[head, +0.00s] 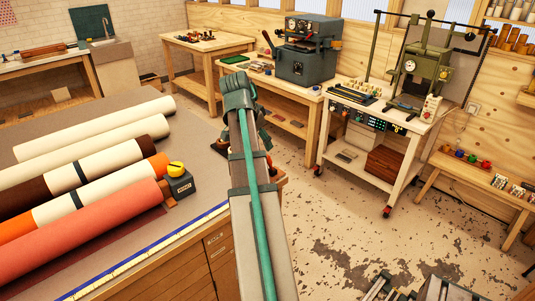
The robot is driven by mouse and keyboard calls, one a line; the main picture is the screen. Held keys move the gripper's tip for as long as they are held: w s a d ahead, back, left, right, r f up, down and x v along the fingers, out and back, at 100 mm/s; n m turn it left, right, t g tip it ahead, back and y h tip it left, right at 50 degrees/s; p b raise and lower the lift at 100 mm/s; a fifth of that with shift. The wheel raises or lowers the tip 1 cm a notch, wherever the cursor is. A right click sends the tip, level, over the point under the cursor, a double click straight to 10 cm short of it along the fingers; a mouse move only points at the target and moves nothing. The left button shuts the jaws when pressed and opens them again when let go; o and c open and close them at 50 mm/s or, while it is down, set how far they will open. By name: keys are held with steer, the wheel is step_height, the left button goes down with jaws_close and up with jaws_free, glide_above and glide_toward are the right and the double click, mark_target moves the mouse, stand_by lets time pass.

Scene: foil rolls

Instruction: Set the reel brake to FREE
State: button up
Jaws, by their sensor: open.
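I cannot make out a reel brake or a FREE mark at this size. A green press (427,66) with a round dial and a tall lever stands on a pale wheeled bench, and a blue-grey press (306,62) with gauges stands on the wooden bench to its left. Either could carry the brake; I cannot tell which. My arm reaches up the middle of the view and bends down at its far end. My gripper (220,147) is mostly hidden behind the arm; a dark part shows at its left, open, beside the roll table, apart from both presses.
Several rolls (95,128) lie on the large table (200,208) at left, with a small dark box (180,185) and yellow tape beside them. The wheeled bench (408,127) stands at the back right. A low bench (470,177) lines the right wall.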

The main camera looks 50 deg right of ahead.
mark_target(269, 163)
steer(key=p+x, duration=0.1)
steer(key=x, duration=0.6)
steer(key=shift+d+f, duration=0.15)
steer(key=shift+f, duration=0.1)
jaws_close()
